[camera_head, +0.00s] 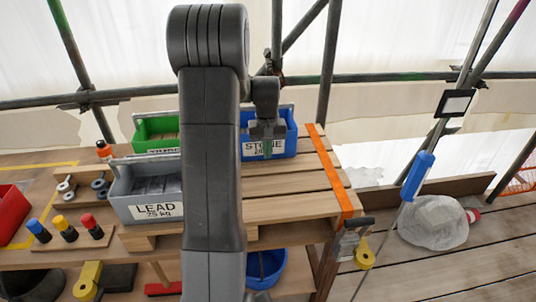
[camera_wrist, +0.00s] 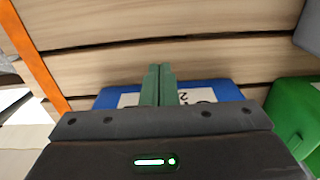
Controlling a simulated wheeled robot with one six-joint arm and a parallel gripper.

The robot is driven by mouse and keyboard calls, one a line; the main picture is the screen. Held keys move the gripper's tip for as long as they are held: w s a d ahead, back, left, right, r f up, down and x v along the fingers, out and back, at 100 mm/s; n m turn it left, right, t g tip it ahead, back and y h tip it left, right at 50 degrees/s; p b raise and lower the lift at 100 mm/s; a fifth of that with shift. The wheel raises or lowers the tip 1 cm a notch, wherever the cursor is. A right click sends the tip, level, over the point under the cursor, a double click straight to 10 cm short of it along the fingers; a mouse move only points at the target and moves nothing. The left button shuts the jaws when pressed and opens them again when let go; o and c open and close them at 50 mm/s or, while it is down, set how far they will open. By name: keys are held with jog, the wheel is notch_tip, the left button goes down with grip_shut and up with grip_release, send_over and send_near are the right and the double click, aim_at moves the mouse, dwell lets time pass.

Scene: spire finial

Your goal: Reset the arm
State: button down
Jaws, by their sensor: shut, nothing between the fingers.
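My gripper (camera_head: 267,150) is shut and empty, its green fingers pointing down in front of the blue bin labelled STONE (camera_head: 287,141). In the wrist view the two green fingertips (camera_wrist: 159,69) are together, with the blue bin (camera_wrist: 205,91) and its white label partly hidden behind them. I cannot tell whether the fingers touch the bin. My arm rises through the middle of the head view and hides part of the table.
A grey bin labelled LEAD (camera_head: 150,207) and a green bin (camera_head: 155,130) stand on the slatted table (camera_head: 285,205). An orange strip (camera_head: 333,172) marks its right edge. Coloured pegs (camera_head: 67,231) stand at left. Slats between the LEAD and STONE bins look clear.

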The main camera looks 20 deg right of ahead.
notch_tip(320, 180, up, 8)
jog(key=shift+w+b, duration=0.3)
jog(key=shift+w, duration=0.05)
jog(key=shift+f, duration=0.2)
